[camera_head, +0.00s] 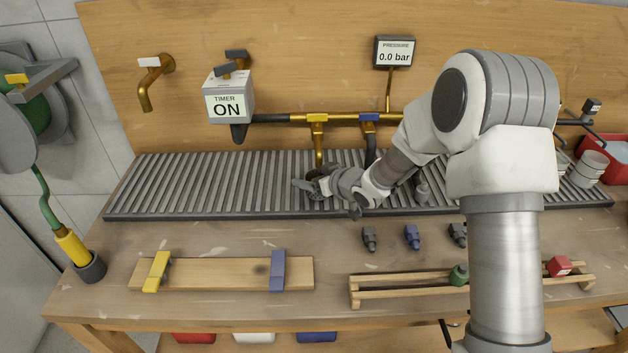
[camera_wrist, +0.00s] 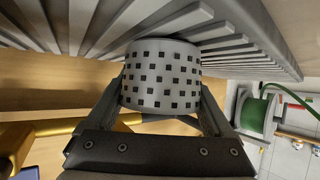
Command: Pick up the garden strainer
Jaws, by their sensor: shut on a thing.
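The garden strainer (camera_wrist: 160,75) is a pale grey cup with rows of dark square holes, large in the wrist view. My gripper (camera_wrist: 162,93) has one finger on each side of its wall and is shut on it. In the head view my gripper (camera_head: 318,187) is low over the middle of the grey slatted rack (camera_head: 210,190), below the yellow-tagged brass tap. There the strainer is mostly hidden by the gripper and hard to make out. Slats lie right behind it in the wrist view; I cannot tell whether it touches them.
Brass pipework with a yellow tap (camera_head: 317,125) and a blue tap (camera_head: 369,124) runs close behind my gripper. A timer box (camera_head: 228,98) reads ON and a pressure display (camera_head: 394,52) reads 0.0 bar. Small fittings (camera_head: 412,237) and a wooden board (camera_head: 215,273) lie in front.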

